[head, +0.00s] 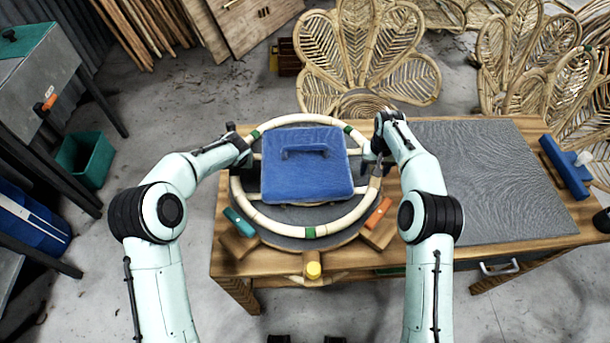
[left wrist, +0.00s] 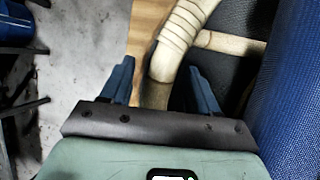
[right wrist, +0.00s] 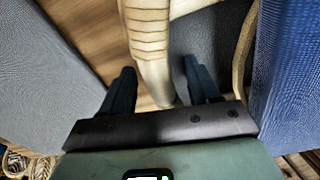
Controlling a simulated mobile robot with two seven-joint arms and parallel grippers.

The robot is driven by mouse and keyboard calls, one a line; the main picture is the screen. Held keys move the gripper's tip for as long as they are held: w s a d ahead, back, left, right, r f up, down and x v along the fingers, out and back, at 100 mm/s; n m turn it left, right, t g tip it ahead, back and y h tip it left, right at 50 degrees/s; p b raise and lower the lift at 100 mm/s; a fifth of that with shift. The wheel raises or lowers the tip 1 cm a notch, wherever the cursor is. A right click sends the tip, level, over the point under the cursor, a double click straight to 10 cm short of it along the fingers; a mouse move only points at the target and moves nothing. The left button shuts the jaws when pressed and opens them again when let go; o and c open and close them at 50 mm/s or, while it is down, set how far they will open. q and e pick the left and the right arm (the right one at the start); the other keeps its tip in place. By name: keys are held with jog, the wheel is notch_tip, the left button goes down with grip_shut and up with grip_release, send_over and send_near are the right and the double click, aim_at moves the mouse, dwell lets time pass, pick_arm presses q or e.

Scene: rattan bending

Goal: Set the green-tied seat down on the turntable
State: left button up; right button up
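The green-tied seat (head: 262,221) is a pale rattan ring with cross-rods and several green ties. It lies flat over the dark round turntable (head: 279,240); whether it fully touches the top I cannot tell. A blue square pad with a handle (head: 305,178) covers its middle. My left gripper (head: 246,155) is at the ring's left side. In the left wrist view its fingers (left wrist: 160,88) stand apart on either side of the rattan, with gaps. My right gripper (head: 374,160) is at the right side. In the right wrist view its fingers (right wrist: 160,88) are also apart around the rattan.
A teal-handled block (head: 238,222) and an orange-handled block (head: 378,214) sit by the turntable's front edge, with a yellow knob (head: 313,270) between. A grey mat (head: 490,180) covers the bench's right side, clear. A blue tool (head: 566,168) lies at the far right.

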dwell(0.4)
jog(key=shift+r, duration=0.2)
pick_arm(q)
jog(key=v, duration=1.2)
pick_arm(e)
notch_tip(320, 180, up, 12)
jog(key=shift+s+f, duration=0.15)
jog(key=shift+s, duration=0.2)
pick_arm(q)
jog(key=shift+a, duration=0.1)
pick_arm(e)
jog(key=shift+a, duration=0.1)
pick_arm(q)
jog(key=shift+s+a+p, duration=0.15)
jog(key=shift+s+a, duration=0.1)
jog(key=shift+a, duration=0.7)
jog(key=shift+s+a+p, duration=0.2)
jog(key=shift+s+a, duration=0.05)
jog(key=shift+a, duration=0.65)
jog(key=shift+s+a+p, duration=0.15)
jog(key=shift+s+a, duration=0.1)
jog(key=shift+a, duration=0.7)
pick_arm(e)
jog(key=shift+w+r, duration=0.3)
jog(key=shift+r, duration=0.55)
jog(key=shift+r, duration=0.1)
